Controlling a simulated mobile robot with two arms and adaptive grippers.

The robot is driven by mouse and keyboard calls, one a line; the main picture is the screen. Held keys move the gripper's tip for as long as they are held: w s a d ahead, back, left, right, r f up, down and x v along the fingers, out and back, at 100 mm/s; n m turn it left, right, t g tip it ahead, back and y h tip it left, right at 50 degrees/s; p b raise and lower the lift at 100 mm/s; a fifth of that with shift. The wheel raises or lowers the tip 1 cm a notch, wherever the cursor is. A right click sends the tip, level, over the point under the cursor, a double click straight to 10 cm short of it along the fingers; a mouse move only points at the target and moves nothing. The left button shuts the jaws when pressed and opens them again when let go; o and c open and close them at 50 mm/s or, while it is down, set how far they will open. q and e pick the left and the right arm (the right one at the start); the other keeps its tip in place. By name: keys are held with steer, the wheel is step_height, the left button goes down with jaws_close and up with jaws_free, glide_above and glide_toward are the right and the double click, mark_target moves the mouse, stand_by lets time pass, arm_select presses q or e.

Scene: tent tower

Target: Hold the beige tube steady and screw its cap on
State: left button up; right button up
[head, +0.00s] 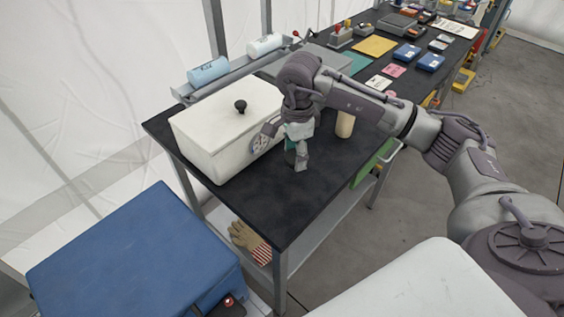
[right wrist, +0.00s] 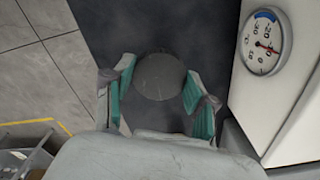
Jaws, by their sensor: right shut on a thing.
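The beige tube (head: 345,124) stands upright on the black bench top, to the right of my right gripper in the head view. My arm crosses in front of its top, so its upper end is hidden. My right gripper (head: 294,154) points down over the bench beside the white box, apart from the tube. In the right wrist view, its teal-padded fingers are on both sides of a round dark grey piece (right wrist: 160,76), which looks like the cap. The gripper is shut on it. My left gripper is not in view.
The white box (head: 203,141) with a black knob and a dial gauge (right wrist: 263,44) stands close beside the right gripper. The black bench (head: 262,210) is clear at its near end. Blue cases (head: 431,62), cards and a yellow pad (head: 374,46) lie farther back.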

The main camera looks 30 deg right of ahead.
arm_select(q)
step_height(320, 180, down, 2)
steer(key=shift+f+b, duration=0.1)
steer(key=shift+b, duration=0.8)
arm_select(e)
steer(key=s+d+r, duration=0.5)
steer(key=s, duration=0.1)
steer(key=shift+s, duration=0.15)
steer(key=shift+d, duration=0.1)
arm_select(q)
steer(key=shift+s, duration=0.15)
arm_select(e)
steer(key=shift+f, duration=0.1)
